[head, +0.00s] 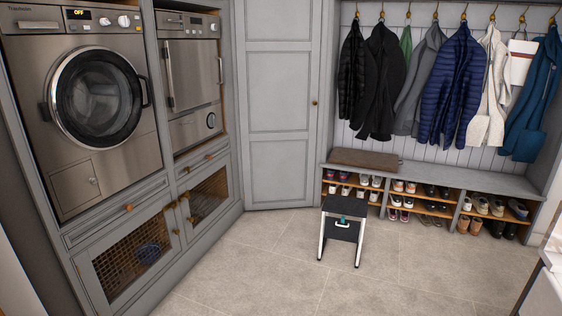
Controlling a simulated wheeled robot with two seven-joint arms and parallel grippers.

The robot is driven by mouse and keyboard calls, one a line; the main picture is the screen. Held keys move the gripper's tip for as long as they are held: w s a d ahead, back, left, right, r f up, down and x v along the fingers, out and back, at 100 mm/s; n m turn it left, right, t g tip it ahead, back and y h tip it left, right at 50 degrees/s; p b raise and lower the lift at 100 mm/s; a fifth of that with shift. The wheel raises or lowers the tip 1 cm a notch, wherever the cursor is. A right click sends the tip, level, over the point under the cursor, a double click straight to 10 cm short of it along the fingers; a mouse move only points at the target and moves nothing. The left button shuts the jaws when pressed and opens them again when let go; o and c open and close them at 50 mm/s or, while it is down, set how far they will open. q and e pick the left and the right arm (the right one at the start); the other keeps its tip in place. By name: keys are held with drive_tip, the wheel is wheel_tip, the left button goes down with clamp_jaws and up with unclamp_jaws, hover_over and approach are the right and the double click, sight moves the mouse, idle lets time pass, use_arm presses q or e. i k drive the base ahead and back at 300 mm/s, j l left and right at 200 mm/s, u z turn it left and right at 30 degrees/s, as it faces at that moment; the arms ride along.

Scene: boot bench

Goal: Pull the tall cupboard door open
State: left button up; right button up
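The tall cupboard door (279,100) is a grey panelled door in the back corner, between the built-in appliances and the coat bench. It looks shut. A small brass-coloured knob (315,103) sits on its right side at about mid-height. The top of the door is cut off by the picture's edge. Neither of my grippers shows in the head view.
A black step stool (343,207) with pale legs stands right of the door, before the shoe bench (480,181). Coats hang above the bench. A washing machine (97,97) and mesh-fronted cupboards (130,258) line the left. The tiled floor (260,270) before the door is clear.

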sight(279, 41)
drive_tip(key=i+z, duration=0.2)
drive_tip(key=i, duration=2.25)
